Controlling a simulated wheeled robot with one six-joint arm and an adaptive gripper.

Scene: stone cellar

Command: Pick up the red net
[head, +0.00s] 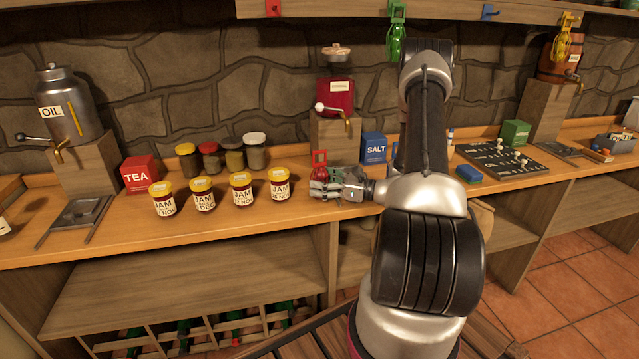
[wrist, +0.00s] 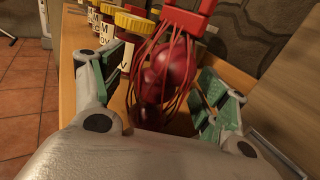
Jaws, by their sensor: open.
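The red net (wrist: 165,70) holds round dark-red things and has a red block-like top. In the wrist view it is between the two green-padded fingers of my gripper (wrist: 160,92), with gaps on both sides. The fingers are apart and not closed on it. In the head view the red net (head: 319,164) shows small at the counter, just behind my gripper (head: 322,188), which partly hides its lower part. I cannot tell whether its base touches the counter.
Jam jars (head: 241,190) stand close left of my gripper. A blue salt box (head: 374,148) and the wooden block (head: 335,133) under a red dispenser (head: 337,97) are behind. A green net (head: 396,45) hangs from the shelf above. Some counter front is clear.

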